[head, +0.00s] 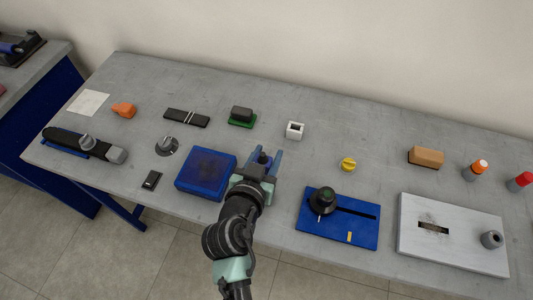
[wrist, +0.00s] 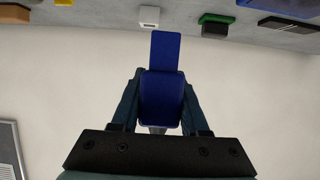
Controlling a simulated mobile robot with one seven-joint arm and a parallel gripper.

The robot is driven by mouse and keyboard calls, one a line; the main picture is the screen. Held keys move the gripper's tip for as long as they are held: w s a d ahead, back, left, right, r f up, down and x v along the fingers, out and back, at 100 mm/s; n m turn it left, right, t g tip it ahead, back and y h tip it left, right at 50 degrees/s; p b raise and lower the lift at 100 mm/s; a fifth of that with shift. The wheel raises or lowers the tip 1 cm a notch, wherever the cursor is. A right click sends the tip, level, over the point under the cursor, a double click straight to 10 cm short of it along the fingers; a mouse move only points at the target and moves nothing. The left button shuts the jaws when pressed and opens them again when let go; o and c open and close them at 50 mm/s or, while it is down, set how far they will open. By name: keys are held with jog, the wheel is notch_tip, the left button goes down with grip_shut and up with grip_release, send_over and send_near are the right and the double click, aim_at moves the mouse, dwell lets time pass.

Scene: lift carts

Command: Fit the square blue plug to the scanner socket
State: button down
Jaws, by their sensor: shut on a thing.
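My gripper (head: 263,158) is shut on the square blue plug (wrist: 161,95), which sits between the two fingers in the wrist view. The plug's narrower blue end (wrist: 165,50) sticks out past the fingertips. In the head view the plug (head: 264,161) is small and partly hidden by the gripper. A small white box with a dark opening (head: 295,131), which looks like the scanner socket, stands on the table beyond my gripper and slightly right. It also shows at the top of the wrist view (wrist: 149,16), apart from the plug.
A blue box (head: 206,173) lies left of my gripper. A blue slotted plate with a black knob (head: 340,229) lies to the right. A black block on a green base (head: 242,116) stands left of the white box, and a yellow knob (head: 348,164) stands to its right.

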notch_tip(320, 180, down, 6)
jog(key=b, duration=0.5)
jog(key=shift+r+b, duration=0.2)
jog(key=shift+b, duration=0.15)
jog(key=shift+f, duration=0.15)
jog(key=shift+f+b, duration=2.15)
jog(key=shift+b, duration=0.1)
grip_release()
